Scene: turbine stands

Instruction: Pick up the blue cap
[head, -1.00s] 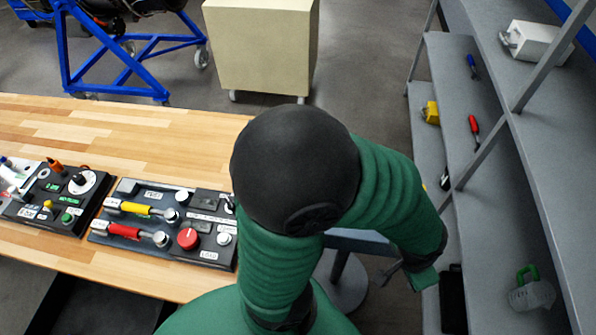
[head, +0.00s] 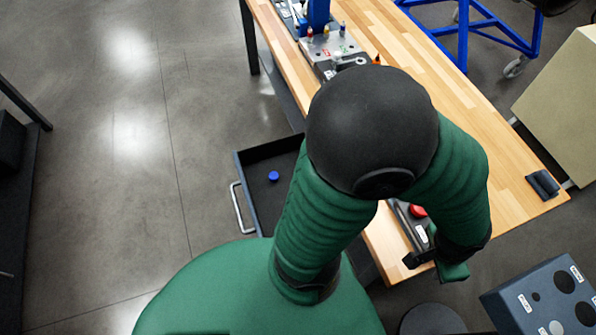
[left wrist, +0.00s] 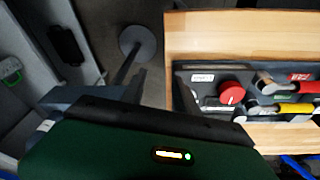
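The blue cap (head: 273,176) is a small round piece lying on the floor of an open dark drawer (head: 258,208) under the wooden table. It shows only in the head view. My left gripper (head: 418,257) is at the lower right of the head view, beyond my own arm and well to the right of the cap. In the left wrist view, the two dark fingers of the left gripper (left wrist: 163,92) stand apart with nothing between them. My arm hides the right part of the drawer. My right gripper is in neither view.
The wooden table (head: 472,110) runs diagonally behind my arm. The drawer has a metal handle (head: 243,208) at its left. A control panel with a red knob (left wrist: 231,93) lies on the table near the left gripper. A dark box (head: 545,303) is at the lower right. Grey floor left of the drawer is clear.

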